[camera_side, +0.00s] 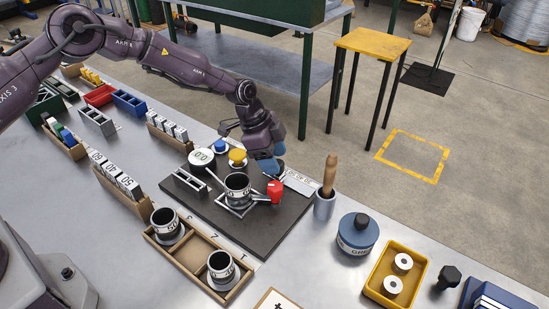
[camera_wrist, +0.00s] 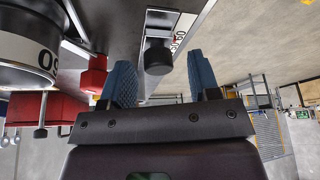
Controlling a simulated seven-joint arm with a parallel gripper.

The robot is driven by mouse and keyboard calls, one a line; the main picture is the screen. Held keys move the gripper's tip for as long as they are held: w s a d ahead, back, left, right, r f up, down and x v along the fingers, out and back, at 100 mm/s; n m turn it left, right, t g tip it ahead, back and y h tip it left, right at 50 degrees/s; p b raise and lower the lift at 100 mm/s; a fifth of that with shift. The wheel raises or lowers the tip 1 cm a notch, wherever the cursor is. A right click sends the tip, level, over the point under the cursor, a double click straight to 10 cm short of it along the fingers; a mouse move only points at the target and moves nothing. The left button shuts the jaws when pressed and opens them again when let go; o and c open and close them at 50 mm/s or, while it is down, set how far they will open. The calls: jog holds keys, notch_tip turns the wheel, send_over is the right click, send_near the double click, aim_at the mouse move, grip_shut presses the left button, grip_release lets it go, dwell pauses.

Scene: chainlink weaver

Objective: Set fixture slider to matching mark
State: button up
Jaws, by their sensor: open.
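The dark fixture board (camera_side: 215,215) lies on the bench, with a scale strip (camera_side: 300,183) along its right side. The slider's black knob (camera_wrist: 158,57) shows in the wrist view beside the scale, with printed digits partly visible (camera_wrist: 178,42). My gripper (camera_side: 270,172) is low over the strip, tilted down. Its blue fingertips (camera_wrist: 162,76) are open, one either side of the knob, with a visible gap on each side. In the side view my gripper hides the knob. I cannot read which mark the slider stands at.
A black-and-white cup (camera_side: 237,188) sits in the fixture next to a red clamp (camera_side: 274,190). A white dial (camera_side: 201,159) and a yellow knob (camera_side: 237,156) stand behind. A holder with a wooden handle (camera_side: 328,178) is close right. A wooden tray (camera_side: 193,262) holds two cups in front.

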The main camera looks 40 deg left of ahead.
jog(key=v, duration=1.2)
jog(key=shift+a, duration=0.15)
jog(key=shift+s, duration=0.1)
jog(key=s+a+r+n+t+y, duration=0.1)
jog(key=s+r+n, duration=0.3)
jog(key=s, duration=0.7)
jog(key=s+a+r+n+t+y, duration=0.1)
jog(key=s+a+r+n, duration=0.3)
jog(key=s+r, duration=0.5)
jog(key=s+a+r+n+t+y, duration=0.2)
jog(key=s+r+n, duration=0.3)
jog(key=s, duration=0.8)
jog(key=shift+a+r+n, duration=0.3)
jog(key=shift+a+r, duration=0.35)
jog(key=shift+a, duration=0.05)
